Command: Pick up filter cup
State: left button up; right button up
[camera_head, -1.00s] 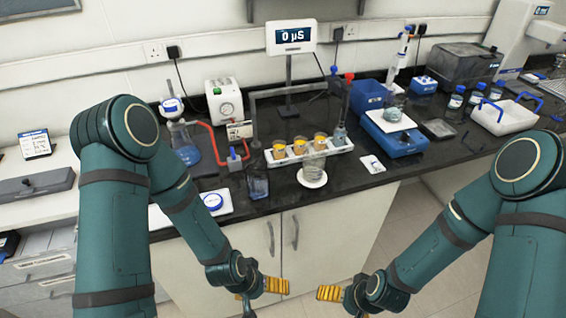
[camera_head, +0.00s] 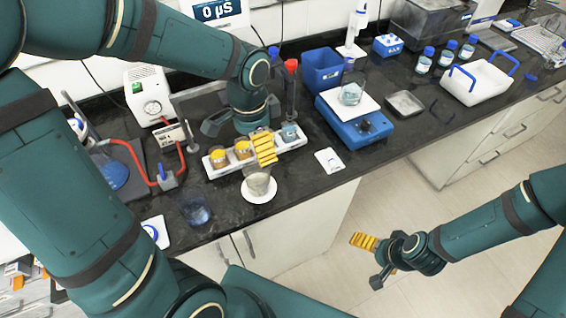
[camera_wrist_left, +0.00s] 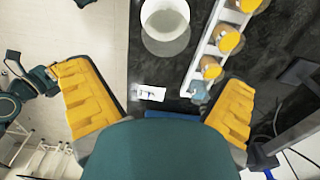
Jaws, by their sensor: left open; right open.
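A white rack (camera_head: 212,168) on the black counter holds several small cups, some with yellow-orange contents (camera_head: 219,158) and a blue-grey one (camera_head: 290,133) at its right end. A clear cup (camera_head: 258,183) stands on a round white pad in front of the rack. I cannot tell which of these is the filter cup. My left gripper (camera_head: 263,148) is above the rack; its yellow finger covers part of it. In the left wrist view its jaws (camera_wrist_left: 155,80) are open and empty, with the rack (camera_wrist_left: 208,50) and clear cup (camera_wrist_left: 165,25) beyond. My right gripper (camera_head: 368,260) is open and empty over the floor.
A blue balance (camera_head: 358,124) with a beaker stands right of the rack. A white card (camera_head: 329,160) lies between them. A blue-tinted beaker (camera_head: 196,211) and a flask (camera_head: 112,174) with red tubing are to the left. Tall stands rise behind the rack.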

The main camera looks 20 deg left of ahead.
pick_arm(q)
jog(key=r, duration=0.1)
jog(key=b, duration=0.2)
send_near(257, 174)
jog(key=shift+s+d+f, duration=0.2)
jog(key=shift+s+d, duration=0.3)
jog(key=shift+s, duration=0.1)
jog(key=shift+s+d+f, duration=0.25)
jog(key=shift+s+d, duration=0.3)
jog(key=shift+s, duration=0.05)
notch_tip(257, 174, down, 5)
jog(key=shift+a+r+b, duration=0.1)
jog(key=shift+r+b, duration=0.1)
jog(key=shift+b, duration=0.1)
jog(key=c, duration=1.3)
